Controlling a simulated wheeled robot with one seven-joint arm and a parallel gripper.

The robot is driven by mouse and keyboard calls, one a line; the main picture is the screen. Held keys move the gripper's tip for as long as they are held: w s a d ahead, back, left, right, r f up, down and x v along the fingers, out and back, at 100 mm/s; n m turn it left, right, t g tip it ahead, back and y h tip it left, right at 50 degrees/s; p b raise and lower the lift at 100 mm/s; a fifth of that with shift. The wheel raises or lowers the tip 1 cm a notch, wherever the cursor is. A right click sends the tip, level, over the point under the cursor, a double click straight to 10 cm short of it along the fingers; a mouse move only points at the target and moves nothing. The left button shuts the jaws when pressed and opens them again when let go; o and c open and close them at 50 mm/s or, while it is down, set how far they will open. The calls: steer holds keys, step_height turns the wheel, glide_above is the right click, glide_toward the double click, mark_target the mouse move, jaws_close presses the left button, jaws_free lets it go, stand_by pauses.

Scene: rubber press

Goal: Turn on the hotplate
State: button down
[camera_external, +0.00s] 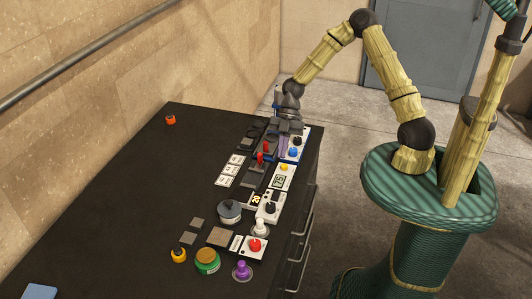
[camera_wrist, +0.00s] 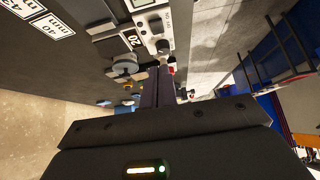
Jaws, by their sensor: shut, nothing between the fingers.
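My gripper (camera_external: 284,138) is shut and empty, pointing down over the far right part of the dark bench, beside a white control box with a black knob and a blue button (camera_external: 294,152). I cannot tell whether it touches anything. In the wrist view the closed fingers (camera_wrist: 165,84) hide what lies straight ahead. No unit is clearly marked as the hotplate. The same knob box seems to show in the wrist view (camera_wrist: 154,34).
The bench's left side is mostly clear.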

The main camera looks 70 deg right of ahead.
steer(key=p, duration=0.2)
glide_above(277, 192)
steer(key=f, duration=0.7)
steer(key=shift+d, duration=0.3)
steer(key=f, duration=0.1)
steer(key=f+p, duration=0.1)
steer(key=f, duration=0.1)
steer(key=shift+d+p, duration=0.3)
steer(key=shift+d, duration=0.1)
steer(key=shift+f, duration=0.5)
steer(key=shift+d+f, duration=0.1)
steer(key=shift+d+f+y+b, duration=0.1)
steer(key=shift+f+y+b, duration=0.3)
steer(key=shift+b, duration=0.4)
steer(key=shift+r, duration=0.3)
steer(key=shift+r+p, duration=0.65)
steer(key=shift+r, duration=0.05)
